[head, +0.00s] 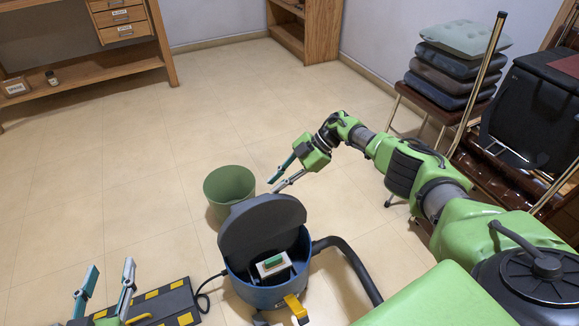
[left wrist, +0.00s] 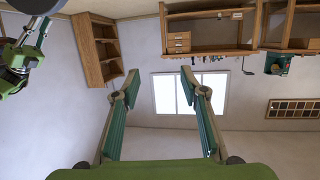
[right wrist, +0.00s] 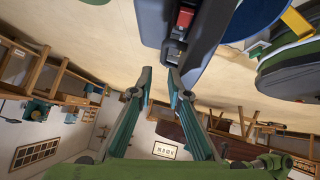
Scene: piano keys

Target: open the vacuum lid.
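The vacuum is a blue round canister (head: 262,297) on the floor in the head view. Its dark grey lid (head: 262,226) stands raised, tilted up at the far side, so the inside shows. A white and green block (head: 272,264) is visible inside. My left gripper (head: 110,266) is open and empty, left of the vacuum.
A green bin (head: 228,183) stands close behind the lid. A black hose (head: 350,262) curves off to the right. A black and yellow mat (head: 165,308) lies left of the vacuum. A chair with stacked cushions (head: 455,75) stands at the right. The floor at the left is clear.

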